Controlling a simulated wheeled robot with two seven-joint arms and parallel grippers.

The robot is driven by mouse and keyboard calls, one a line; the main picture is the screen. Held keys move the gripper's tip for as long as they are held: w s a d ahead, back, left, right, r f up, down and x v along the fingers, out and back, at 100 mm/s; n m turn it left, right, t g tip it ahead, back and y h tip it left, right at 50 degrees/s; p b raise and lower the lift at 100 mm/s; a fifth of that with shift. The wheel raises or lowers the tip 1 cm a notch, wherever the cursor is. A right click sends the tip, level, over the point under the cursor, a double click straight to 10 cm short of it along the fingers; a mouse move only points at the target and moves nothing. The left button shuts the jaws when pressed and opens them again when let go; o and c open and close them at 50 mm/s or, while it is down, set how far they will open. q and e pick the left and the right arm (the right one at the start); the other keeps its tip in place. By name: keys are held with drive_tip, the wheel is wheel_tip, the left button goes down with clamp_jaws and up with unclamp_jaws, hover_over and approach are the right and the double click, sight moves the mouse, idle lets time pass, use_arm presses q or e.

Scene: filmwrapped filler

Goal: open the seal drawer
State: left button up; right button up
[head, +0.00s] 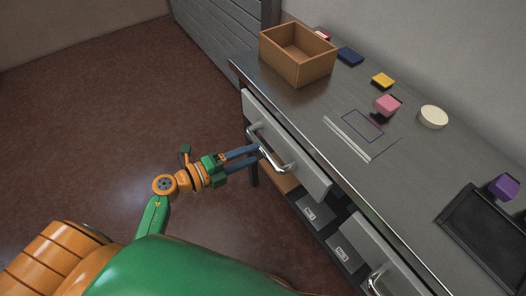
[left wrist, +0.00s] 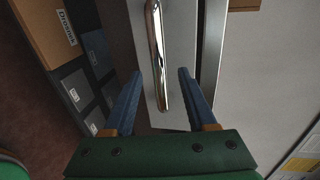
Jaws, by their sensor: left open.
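A grey drawer front (head: 307,171) with a chrome bar handle (head: 270,150) is under the left part of the desk top. I see no label that tells which drawer is the seal drawer. My left gripper (head: 257,150) is at this handle with its blue fingers open. In the left wrist view the handle (left wrist: 157,50) runs between the spread fingers (left wrist: 160,72), nearer the left one, not clamped. My right gripper is out of view.
The grey desk top (head: 300,105) bears a brown open box (head: 285,68), several small coloured blocks, a round cream item (head: 433,117) and a black tray (head: 478,238). Labelled dark boxes (head: 313,212) are below the drawers. Brown floor is free at left.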

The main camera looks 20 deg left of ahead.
sight(262, 149)
use_arm(q)
drive_tip(key=x, duration=0.5)
drive_tip(key=shift+a, duration=0.15)
clamp_jaws()
idle(1.1)
